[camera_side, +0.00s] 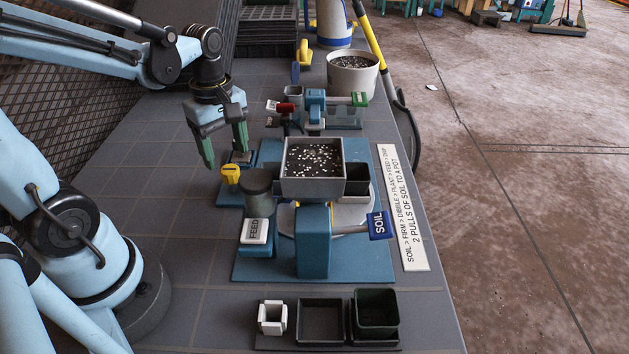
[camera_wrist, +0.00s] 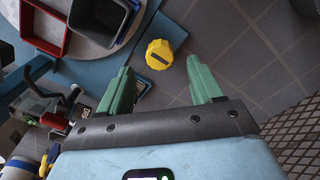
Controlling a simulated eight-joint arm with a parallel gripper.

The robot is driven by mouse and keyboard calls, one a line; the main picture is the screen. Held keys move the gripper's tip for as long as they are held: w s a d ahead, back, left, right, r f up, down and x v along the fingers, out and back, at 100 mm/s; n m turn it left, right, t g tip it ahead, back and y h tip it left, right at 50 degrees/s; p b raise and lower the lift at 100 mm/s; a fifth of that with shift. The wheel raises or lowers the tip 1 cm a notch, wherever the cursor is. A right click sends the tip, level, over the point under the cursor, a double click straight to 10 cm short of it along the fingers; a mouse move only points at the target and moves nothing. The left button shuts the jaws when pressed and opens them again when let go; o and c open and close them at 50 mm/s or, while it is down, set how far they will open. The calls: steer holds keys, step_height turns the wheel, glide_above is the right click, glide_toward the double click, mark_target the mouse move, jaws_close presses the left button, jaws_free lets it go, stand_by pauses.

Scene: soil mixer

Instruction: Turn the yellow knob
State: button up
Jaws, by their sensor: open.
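The yellow knob (camera_side: 231,174) sits on a small blue base at the left side of the soil mixer. In the wrist view the knob (camera_wrist: 159,54) is a lobed yellow disc with a dark slot across its top. My gripper (camera_side: 224,150) has green fingers pointing down, above and a little behind the knob in the side view. In the wrist view the fingers (camera_wrist: 162,75) are spread apart with nothing between their tips, and the knob appears just beyond them, slightly left of the middle of the gap. The fingers do not appear to touch it.
A soil hopper (camera_side: 313,183), a dark cylinder (camera_side: 257,192), a FEED button (camera_side: 255,232) and a SOIL lever (camera_side: 377,225) stand right of the knob. A red-handled device (camera_side: 284,108) is behind. Bare table (camera_side: 150,215) lies to the left.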

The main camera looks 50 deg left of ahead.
mark_target(229, 169)
steer(key=shift+f, duration=2.25)
steer(key=c, duration=1.1)
steer(key=shift+o, duration=0.2)
